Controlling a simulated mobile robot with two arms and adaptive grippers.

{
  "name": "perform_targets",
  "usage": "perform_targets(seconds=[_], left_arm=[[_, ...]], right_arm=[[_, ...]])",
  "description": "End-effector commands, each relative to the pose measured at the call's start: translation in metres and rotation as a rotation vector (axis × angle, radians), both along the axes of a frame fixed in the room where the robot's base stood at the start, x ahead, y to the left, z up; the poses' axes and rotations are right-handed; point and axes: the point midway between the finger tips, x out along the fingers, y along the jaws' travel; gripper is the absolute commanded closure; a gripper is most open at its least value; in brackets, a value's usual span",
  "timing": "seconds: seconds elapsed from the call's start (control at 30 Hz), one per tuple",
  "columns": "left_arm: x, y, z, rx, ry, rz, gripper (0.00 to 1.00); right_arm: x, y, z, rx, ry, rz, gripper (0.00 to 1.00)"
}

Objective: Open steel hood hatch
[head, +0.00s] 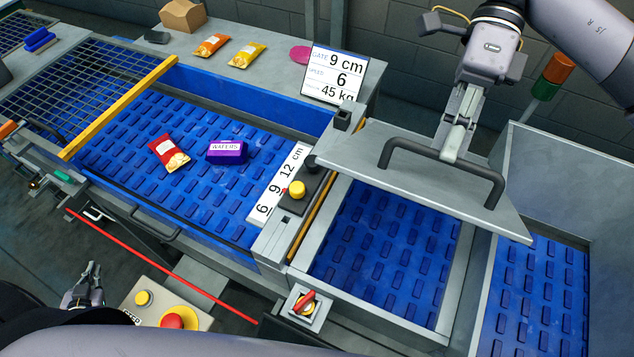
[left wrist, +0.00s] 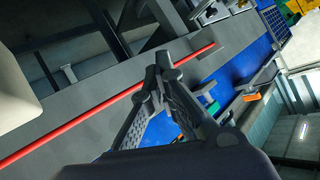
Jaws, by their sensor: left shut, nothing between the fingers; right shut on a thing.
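The steel hood hatch (head: 350,156) is a flat grey plate at the right of the head view. It is tilted and stands raised over an opening, where a blue conveyor belt (head: 378,245) shows below. A dark bar handle (head: 484,189) is on its upper face. My right gripper (head: 452,150) comes from above and is shut on the handle; its fingertips are partly hidden. My left gripper (head: 93,270) is shut and empty at the lower left, away from the hatch. Its closed fingers (left wrist: 160,68) also show in the left wrist view.
A red chip bag (head: 168,153) and a purple wafers pack (head: 227,150) lie on the left belt. A control box with a red button (head: 172,321) and a red rotary switch (head: 305,302) are in front. A red-orange stack light (head: 556,70) stands behind the hatch.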

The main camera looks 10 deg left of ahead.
Motion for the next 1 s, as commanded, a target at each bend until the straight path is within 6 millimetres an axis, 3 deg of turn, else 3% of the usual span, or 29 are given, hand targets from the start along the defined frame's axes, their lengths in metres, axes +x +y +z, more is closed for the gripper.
perform_targets(seconds=[0.03,0.1,0.27,0.37,0.4,0.47,0.5,0.57,0.6,0.67,0.7,0.8,0.9,1.0], left_arm=[[0.029,0.006,0.027,0.096,-0.036,-0.058,1.0],[0.064,0.011,0.064,0.247,-0.074,-0.136,1.0],[0.129,0.013,0.155,0.626,-0.153,-0.265,1.0],[0.162,-0.001,0.212,0.885,-0.202,-0.332,1.0],[0.175,-0.015,0.233,0.992,-0.228,-0.368,1.0],[0.195,-0.052,0.259,1.159,-0.284,-0.448,1.0],[0.206,-0.086,0.269,1.256,-0.333,-0.516,1.0],[0.214,-0.14,0.274,1.361,-0.417,-0.619,1.0],[0.215,-0.176,0.276,1.42,-0.482,-0.684,1.0],[0.212,-0.23,0.28,1.501,-0.593,-0.77,1.0],[0.206,-0.265,0.282,1.552,-0.675,-0.82,1.0],[0.178,-0.345,0.287,1.652,-0.894,-0.912,1.0],[0.142,-0.406,0.293,1.716,-1.11,-0.952,1.0],[0.108,-0.446,0.299,1.749,-1.29,-0.955,1.0]], right_arm=[[0.0,0.0,0.0,0.0,-0.001,0.0,1.0],[0.0,0.0,0.0,-0.001,-0.002,0.0,1.0],[0.0,0.0,0.0,0.0,-0.002,-0.001,1.0],[0.0,0.0,0.0,0.0,-0.002,-0.001,1.0],[0.0,0.0,0.0,0.0,-0.002,-0.001,1.0],[0.0,0.0,0.0,0.0,-0.002,-0.001,1.0],[0.0,0.0,0.0,0.0,-0.002,-0.001,1.0],[0.0,0.0,0.0,0.0,-0.002,-0.001,1.0],[0.0,0.0,0.0,-0.001,-0.002,-0.001,1.0],[0.0,0.0,0.0,-0.001,-0.002,-0.001,1.0],[0.0,0.0,0.0,-0.001,-0.002,-0.001,1.0],[0.001,0.0,0.0,-0.001,-0.002,-0.001,1.0],[0.001,0.0,0.0,-0.001,-0.002,-0.001,1.0],[0.001,0.0,0.0,-0.001,-0.002,-0.001,1.0]])
